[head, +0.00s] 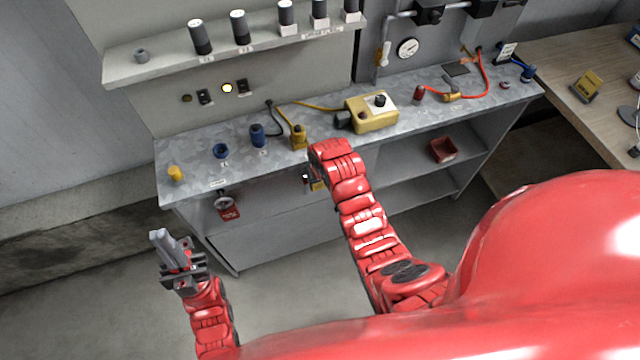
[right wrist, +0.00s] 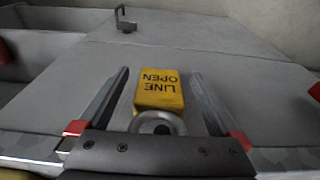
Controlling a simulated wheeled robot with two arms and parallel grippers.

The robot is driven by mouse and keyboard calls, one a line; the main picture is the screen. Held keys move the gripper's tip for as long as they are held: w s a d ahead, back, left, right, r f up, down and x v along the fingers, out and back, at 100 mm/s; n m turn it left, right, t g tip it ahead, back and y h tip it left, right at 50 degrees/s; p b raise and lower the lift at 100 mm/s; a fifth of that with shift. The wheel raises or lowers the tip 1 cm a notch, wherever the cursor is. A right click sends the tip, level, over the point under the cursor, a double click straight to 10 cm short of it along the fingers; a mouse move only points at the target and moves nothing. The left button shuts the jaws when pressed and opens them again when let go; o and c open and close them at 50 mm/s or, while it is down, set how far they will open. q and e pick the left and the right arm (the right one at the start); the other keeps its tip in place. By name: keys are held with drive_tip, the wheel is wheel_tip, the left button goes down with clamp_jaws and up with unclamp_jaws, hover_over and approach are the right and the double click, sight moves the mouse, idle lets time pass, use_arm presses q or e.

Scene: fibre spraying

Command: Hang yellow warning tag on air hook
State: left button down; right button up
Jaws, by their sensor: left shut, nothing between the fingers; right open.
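The yellow warning tag (right wrist: 160,88), lettered LINE OPEN and upside down in the right wrist view, is between the two fingers of my right gripper (right wrist: 160,74). The fingers are open, with gaps on both sides of the tag. A grey ring (right wrist: 157,124) is at the tag's near end, partly hidden by the gripper body. A small dark hook (right wrist: 125,20) stands on the grey panel at the top; I cannot tell whether it is the air hook. In the head view, a sliver of yellow (head: 318,185) shows beside my right arm. My left gripper (head: 160,236) is shut and empty, in front of the bench.
A grey bench (head: 330,135) carries a yellow control box (head: 372,113), blue fittings and hoses. A red tag (head: 228,208) hangs below a round part on the bench front. An open shelf holds a red bin (head: 443,149). The floor around my left gripper is clear.

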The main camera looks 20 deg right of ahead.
drive_tip(key=shift+r+b, duration=0.35)
drive_tip(key=shift+r, duration=0.2)
drive_tip(key=s+r+p, duration=0.3)
drive_tip(key=r+p, duration=0.6)
drive_tip(key=r, duration=0.7)
drive_tip(key=shift+s+p, duration=0.15)
drive_tip(key=shift+p, duration=0.15)
